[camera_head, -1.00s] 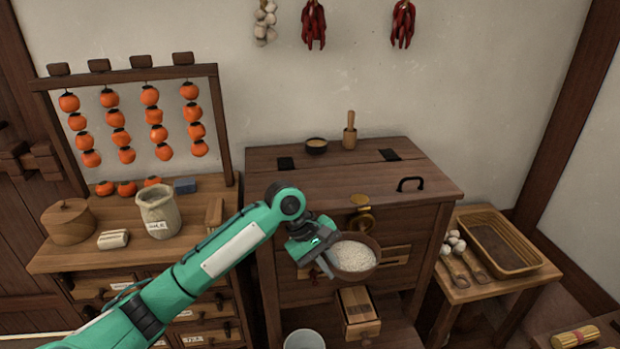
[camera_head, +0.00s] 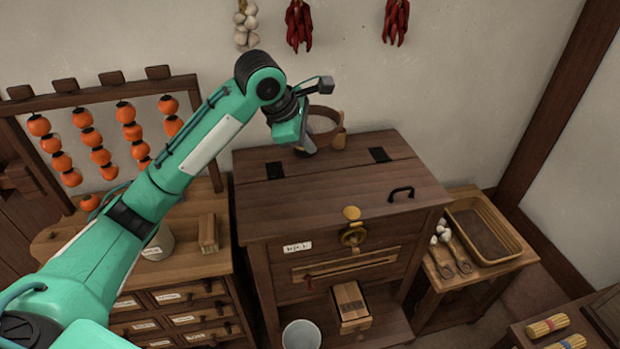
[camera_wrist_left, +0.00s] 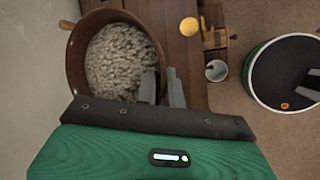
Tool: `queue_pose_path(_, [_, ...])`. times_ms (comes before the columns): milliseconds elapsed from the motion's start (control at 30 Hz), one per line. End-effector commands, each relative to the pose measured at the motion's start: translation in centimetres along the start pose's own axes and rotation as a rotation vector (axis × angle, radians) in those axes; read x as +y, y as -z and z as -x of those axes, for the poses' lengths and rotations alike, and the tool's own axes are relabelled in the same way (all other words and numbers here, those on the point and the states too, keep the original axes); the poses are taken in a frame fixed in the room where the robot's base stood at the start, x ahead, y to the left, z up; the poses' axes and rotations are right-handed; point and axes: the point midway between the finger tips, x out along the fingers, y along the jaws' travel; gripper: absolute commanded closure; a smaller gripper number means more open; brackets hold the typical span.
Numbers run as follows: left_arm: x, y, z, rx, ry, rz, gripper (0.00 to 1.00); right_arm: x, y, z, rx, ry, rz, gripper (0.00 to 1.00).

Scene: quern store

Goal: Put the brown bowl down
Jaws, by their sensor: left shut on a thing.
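The brown bowl (camera_head: 325,122) is in my left gripper (camera_head: 306,142), above the back part of the dark wooden chest (camera_head: 330,190). My left gripper is shut on the bowl's rim. In the left wrist view the bowl (camera_wrist_left: 75,62) holds pale grain, and the gripper fingers (camera_wrist_left: 160,88) pinch its wall at the lower right. The bowl's underside is hidden, so I cannot tell whether it touches the chest top. My right gripper is not in view.
The front of the chest top is clear, with a black handle (camera_head: 401,193) at right. A side table (camera_head: 470,275) holds a basket tray (camera_head: 510,252). A grey bucket (camera_head: 301,335) stands below.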

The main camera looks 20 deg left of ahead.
Motion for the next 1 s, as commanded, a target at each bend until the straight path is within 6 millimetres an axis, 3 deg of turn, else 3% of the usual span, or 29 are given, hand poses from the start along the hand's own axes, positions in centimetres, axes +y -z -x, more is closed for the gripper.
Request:
queue_pose_path(67, [0.5,-0.3,0.9,0.011,-0.011,0.023,1.00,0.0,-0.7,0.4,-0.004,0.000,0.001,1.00])
queue_pose_path(167, [0.3,-0.1,0.4,0.019,-0.013,0.039,1.00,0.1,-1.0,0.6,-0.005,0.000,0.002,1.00])
queue_pose_path(700, [-4.8,4.4,-10.8,0.019,-0.012,0.040,1.00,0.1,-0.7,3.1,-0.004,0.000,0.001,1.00])
queue_pose_path(1000, [-6.0,5.5,-13.5,0.019,-0.013,0.039,1.00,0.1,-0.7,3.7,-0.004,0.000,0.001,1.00])
